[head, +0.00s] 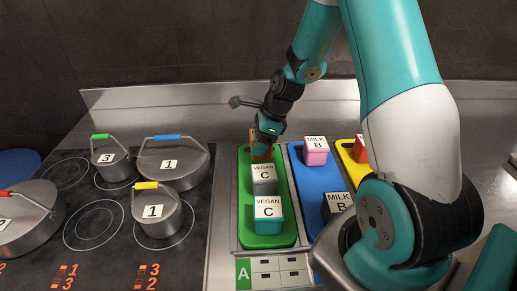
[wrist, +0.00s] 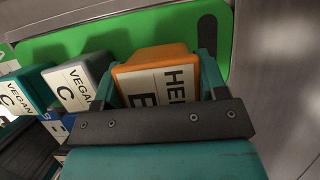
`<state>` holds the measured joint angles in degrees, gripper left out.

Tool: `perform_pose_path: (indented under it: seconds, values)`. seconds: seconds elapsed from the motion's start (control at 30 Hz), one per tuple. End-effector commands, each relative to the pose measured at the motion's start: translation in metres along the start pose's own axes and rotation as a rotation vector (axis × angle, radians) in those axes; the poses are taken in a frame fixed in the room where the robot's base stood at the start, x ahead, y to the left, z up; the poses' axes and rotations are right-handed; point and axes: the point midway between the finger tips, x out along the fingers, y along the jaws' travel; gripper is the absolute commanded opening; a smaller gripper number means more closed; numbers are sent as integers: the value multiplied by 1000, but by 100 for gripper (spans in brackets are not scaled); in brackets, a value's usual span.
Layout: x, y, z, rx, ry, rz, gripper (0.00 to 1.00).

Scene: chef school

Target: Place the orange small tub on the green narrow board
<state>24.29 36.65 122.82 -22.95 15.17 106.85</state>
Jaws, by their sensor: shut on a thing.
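The orange small tub (wrist: 155,57) has a white label and sits between the two fingers of my gripper (wrist: 157,70) in the wrist view. In the head view the tub (head: 262,150) shows only in part behind my gripper (head: 266,138). It is at the far end of the green narrow board (head: 285,236), over the board's surface. I cannot tell whether it touches the board. The green board (wrist: 112,40) fills the area behind the tub in the wrist view, with a dark slot at its end.
A grey tub (head: 264,179) and a teal tub (head: 268,212), both labelled VEGAN C, stand on the green board in front of the orange tub. A blue board (head: 316,185) with a pink tub (head: 316,155) lies to the right. Several lidded pots stand on the stove to the left.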

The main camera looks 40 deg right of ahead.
Motion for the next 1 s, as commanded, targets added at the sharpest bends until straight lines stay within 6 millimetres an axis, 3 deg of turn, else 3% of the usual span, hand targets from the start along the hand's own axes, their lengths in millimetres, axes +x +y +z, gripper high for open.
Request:
perform_pose_path:
  seconds: [0.2,0.6,0.63,0.7,1.0]
  values:
    - [28,1,-12,1,1,4,36]
    - [34,0,-14,0,0,1,36]
    - [33,0,-14,0,0,1,73]
    - [33,0,-14,1,0,1,89]
    - [31,0,-13,0,0,1,91]
